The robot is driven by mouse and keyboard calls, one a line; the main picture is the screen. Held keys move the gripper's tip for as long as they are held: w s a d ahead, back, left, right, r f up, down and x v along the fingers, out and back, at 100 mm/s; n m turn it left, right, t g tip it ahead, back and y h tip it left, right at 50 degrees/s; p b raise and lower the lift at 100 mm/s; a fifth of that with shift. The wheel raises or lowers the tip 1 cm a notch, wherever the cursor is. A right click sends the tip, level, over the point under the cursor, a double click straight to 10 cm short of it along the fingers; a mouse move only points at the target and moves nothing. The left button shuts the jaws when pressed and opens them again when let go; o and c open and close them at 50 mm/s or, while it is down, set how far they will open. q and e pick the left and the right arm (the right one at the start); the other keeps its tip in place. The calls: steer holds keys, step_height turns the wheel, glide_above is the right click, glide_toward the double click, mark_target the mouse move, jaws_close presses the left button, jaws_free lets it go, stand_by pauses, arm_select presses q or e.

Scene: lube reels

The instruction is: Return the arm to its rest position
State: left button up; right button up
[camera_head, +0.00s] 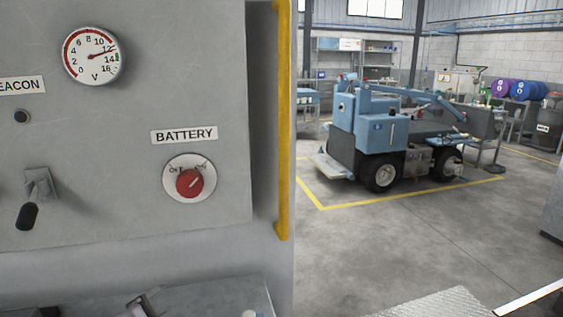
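Neither of my grippers can be made out, and I see no part of either arm that I can be sure of. A grey control panel (120,130) fills the left side, close in front of me. On it, a red rotary knob (189,183) sits under a "BATTERY" label (185,134); its white mark points up and right, toward ON. A round volt gauge (94,53) above has its needle between 12 and 14. A lever with a black grip (27,216) hangs downward at the lower left.
A yellow vertical handrail (283,120) borders the panel's right edge. A grey ledge (215,295) with small unclear parts lies below the panel. A blue utility vehicle (390,135) stands farther back inside yellow floor lines. Open concrete floor (400,240) lies to the right.

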arm_select(q)
steer(key=s+a+f+n+g, duration=0.2)
steer(key=s+f+n+g, duration=0.3)
steer(key=s+f, duration=0.5)
steer(key=s+a+f+n+g, duration=0.2)
steer(key=s+f+n+g, duration=0.25)
steer(key=s, duration=0.95)
steer(key=w+d+f+t+h, duration=0.1)
steer(key=w+d+f+t, duration=0.2)
steer(key=w+f+t, duration=0.4)
steer(key=shift+f, duration=1.4)
steer(key=shift+d+t, duration=0.1)
steer(key=shift+t, duration=0.25)
